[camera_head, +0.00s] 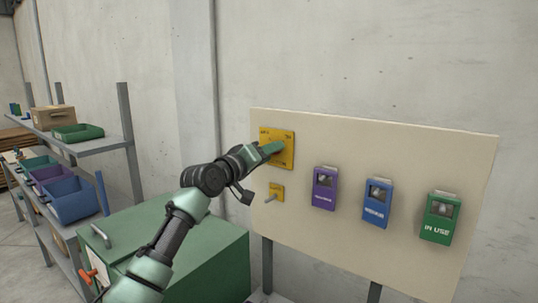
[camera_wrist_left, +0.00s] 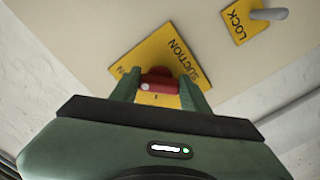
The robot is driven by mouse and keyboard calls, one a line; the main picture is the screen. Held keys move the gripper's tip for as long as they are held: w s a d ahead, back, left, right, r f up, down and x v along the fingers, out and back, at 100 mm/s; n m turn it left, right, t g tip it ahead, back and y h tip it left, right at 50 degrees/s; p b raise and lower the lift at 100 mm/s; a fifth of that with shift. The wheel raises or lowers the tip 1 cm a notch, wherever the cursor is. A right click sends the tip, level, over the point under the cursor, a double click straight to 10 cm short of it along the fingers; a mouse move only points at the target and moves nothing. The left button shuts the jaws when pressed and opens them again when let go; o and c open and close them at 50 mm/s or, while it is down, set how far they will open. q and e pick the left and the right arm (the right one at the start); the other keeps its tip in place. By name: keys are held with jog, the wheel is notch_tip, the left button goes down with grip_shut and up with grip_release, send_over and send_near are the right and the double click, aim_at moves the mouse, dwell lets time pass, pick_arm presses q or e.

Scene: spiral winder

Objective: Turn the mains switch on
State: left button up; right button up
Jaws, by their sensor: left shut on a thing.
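A yellow plate (camera_head: 285,158) is fixed at the upper left of the cream board. In the left wrist view the yellow plate (camera_wrist_left: 181,58) reads "SUCTION", with other lettering partly hidden. A red switch knob (camera_wrist_left: 158,79) sits on this plate. My left gripper (camera_head: 272,149) reaches the plate from the left. In the left wrist view my left gripper (camera_wrist_left: 158,88) has its two green fingers on either side of the red knob and is shut on it. The gripper hides the knob in the head view. My right gripper is not in view.
Below the plate is a small yellow "LOCK" plate (camera_head: 277,192) with a grey lever. Purple (camera_head: 325,188), blue (camera_head: 377,203) and green (camera_head: 440,218) boxes hang to the right on the board (camera_head: 400,150). A green cabinet (camera_head: 215,255) and shelves with bins stand left.

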pick_arm(q)
jog(key=shift+f, duration=0.2)
jog(key=o, duration=1.4)
jog(key=shift+c, duration=0.2)
jog(key=shift+r, duration=0.1)
jog(key=b+v, duration=0.2)
jog(key=v, duration=0.5)
jog(key=shift+s+a+b, duration=0.25)
jog(key=shift+s+b, duration=0.05)
jog(key=shift+b, duration=0.05)
